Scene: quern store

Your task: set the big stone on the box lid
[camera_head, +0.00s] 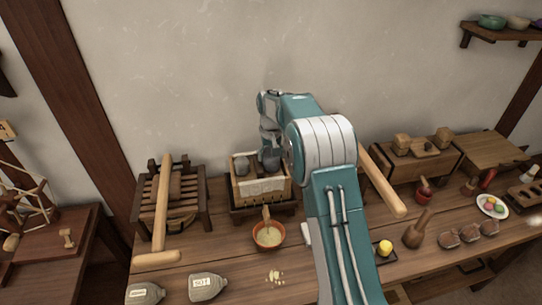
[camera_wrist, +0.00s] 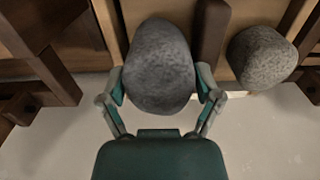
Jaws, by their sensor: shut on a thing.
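The big stone (camera_wrist: 160,66), grey and egg-shaped, is between the two fingers of my gripper (camera_wrist: 161,92) in the wrist view. The fingers touch it on both sides. In the head view the stone (camera_head: 271,160) shows below my gripper (camera_head: 268,150), at the right part of an open wooden box (camera_head: 262,190). I cannot tell whether it rests in the box or hangs just above. A smaller grey stone (camera_head: 241,166) sits in the left part; it also shows in the wrist view (camera_wrist: 262,56). A dark divider (camera_wrist: 211,32) stands between the stones. Which surface is the box lid is unclear.
A wooden rack with a long mallet (camera_head: 162,205) stands left of the box. A bowl (camera_head: 268,235) with a pestle is in front. Right are a wooden chest (camera_head: 415,170) with blocks on top and a flat-topped wooden box (camera_head: 488,150). The wall is close behind.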

